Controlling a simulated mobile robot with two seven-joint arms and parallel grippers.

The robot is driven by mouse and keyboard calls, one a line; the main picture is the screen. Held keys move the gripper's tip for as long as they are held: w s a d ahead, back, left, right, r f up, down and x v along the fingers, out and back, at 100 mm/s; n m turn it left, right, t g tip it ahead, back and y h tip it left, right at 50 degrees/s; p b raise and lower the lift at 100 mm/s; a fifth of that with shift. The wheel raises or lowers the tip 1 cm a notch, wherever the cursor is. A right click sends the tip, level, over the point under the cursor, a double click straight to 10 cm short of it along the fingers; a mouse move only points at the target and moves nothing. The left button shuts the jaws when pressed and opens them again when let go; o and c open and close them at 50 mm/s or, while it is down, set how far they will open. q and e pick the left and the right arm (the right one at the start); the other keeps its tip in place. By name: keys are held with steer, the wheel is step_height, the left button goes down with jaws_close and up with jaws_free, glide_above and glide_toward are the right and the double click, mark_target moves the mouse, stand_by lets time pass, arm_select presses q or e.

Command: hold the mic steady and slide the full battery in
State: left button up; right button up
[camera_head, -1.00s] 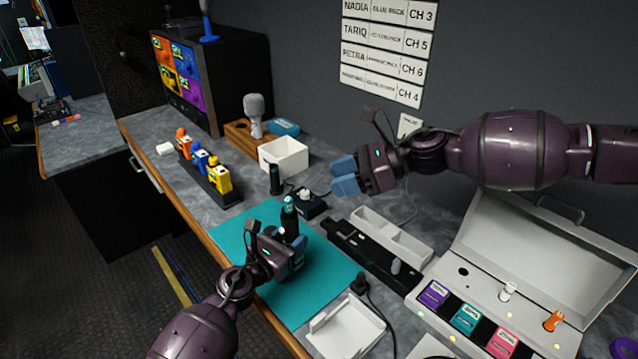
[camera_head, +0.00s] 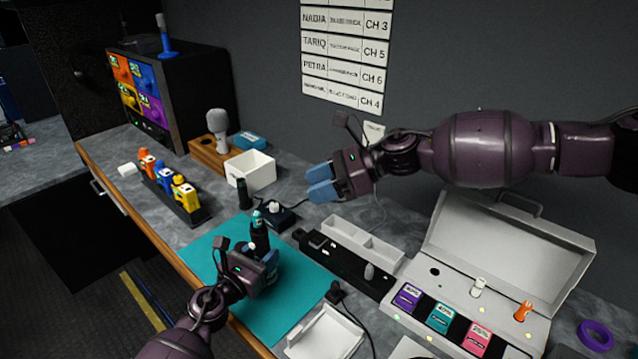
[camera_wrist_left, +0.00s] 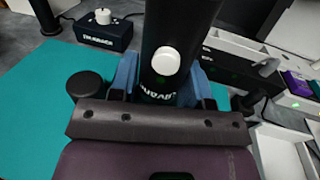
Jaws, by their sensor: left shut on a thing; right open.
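A dark microphone body (camera_head: 260,239) with a teal upper end (camera_head: 257,219) stands about upright over the teal mat (camera_head: 207,262). My left gripper (camera_head: 261,254) is shut around it. In the left wrist view, the black body (camera_wrist_left: 152,32) sits between the blue fingers, with a round white button and partly hidden white lettering. Its top end is out of that view. My right gripper (camera_head: 322,183) is open and empty, up and right of the microphone, above the counter. I cannot tell which thing is the full battery.
A small black box with a white knob (camera_head: 274,211) and a dark cylinder (camera_head: 243,194) stand behind the microphone. A black tray (camera_head: 345,266) lies right of the mat. An open case (camera_head: 500,250) stands further right. A white tray (camera_head: 325,335) lies in front.

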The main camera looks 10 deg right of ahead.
arm_select(q)
steer(key=shift+f, duration=0.2)
steer(key=o, duration=1.2)
steer(key=shift+o, duration=0.2)
steer(key=shift+r, duration=0.1)
